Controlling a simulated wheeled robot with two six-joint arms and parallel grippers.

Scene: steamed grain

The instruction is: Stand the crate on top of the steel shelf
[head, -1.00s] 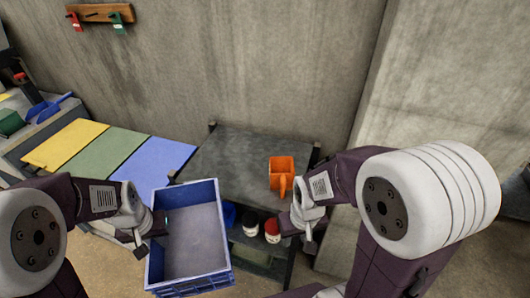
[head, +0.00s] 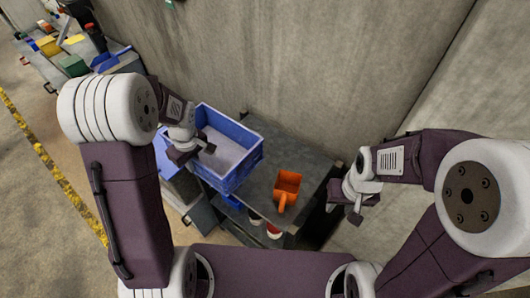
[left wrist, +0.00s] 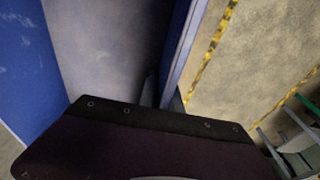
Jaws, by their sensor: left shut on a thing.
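The blue crate (head: 242,170) is upright and empty, over the left end of the dark steel shelf (head: 318,163) in the head view. I cannot tell whether its base touches the shelf top. My left gripper (head: 203,149) is shut on the crate's near-left wall; the fingertips are partly hidden. In the left wrist view the crate's wall (left wrist: 178,55) and inside show close up. My right gripper (head: 350,203) is off the shelf's right end, apart from the crate. I cannot tell its opening.
An orange scoop (head: 288,184) lies on the shelf top, right of the crate. Jars (head: 273,230) stand on a lower level. A concrete wall (head: 330,70) rises behind. A cluttered bench (head: 75,62) is at far left; open floor (head: 30,180) lies left.

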